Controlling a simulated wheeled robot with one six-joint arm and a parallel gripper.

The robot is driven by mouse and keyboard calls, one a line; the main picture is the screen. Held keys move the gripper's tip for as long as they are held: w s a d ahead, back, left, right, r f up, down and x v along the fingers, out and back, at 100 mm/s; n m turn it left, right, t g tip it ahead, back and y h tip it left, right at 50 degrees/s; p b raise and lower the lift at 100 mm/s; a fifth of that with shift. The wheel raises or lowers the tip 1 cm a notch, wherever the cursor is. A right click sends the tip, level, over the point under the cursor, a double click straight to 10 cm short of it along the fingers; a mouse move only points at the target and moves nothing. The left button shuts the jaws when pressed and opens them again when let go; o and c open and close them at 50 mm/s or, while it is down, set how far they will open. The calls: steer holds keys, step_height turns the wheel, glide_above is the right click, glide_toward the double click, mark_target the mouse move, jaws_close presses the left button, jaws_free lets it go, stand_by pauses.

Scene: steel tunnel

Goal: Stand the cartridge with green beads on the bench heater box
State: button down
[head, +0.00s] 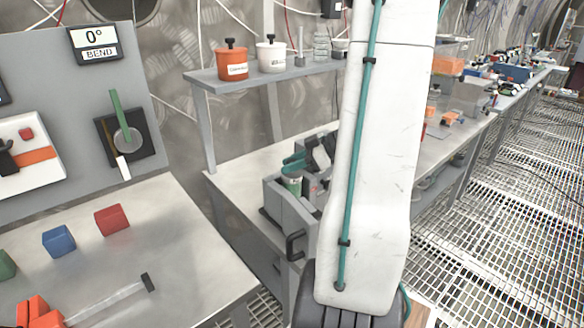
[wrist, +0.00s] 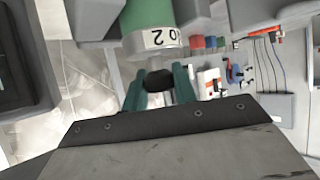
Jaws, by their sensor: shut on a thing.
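My gripper (wrist: 158,82) is shut, its teal fingers on either side of a black knob at the end of the cartridge with green beads (wrist: 148,14). The cartridge is a green cylinder with a white printed band, partly cut off by the top edge of the wrist view. In the head view the gripper (head: 294,160) is above the small green cartridge (head: 291,180), which looks upright. It is at a grey box with a dark handle (head: 285,212), likely the bench heater box. I cannot tell whether the cartridge touches the box. My arm hides the box's right side.
A raised shelf (head: 265,76) behind carries an orange pot (head: 231,65), a white pot (head: 272,57) and glass jars. A nearer bench at left has a red block (head: 112,219) and a blue block (head: 59,241). Cluttered benches run back on the right beside a grated floor (head: 510,190).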

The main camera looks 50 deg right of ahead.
steer(key=shift+f, duration=0.75)
steer(key=c, duration=1.1)
jaws_free()
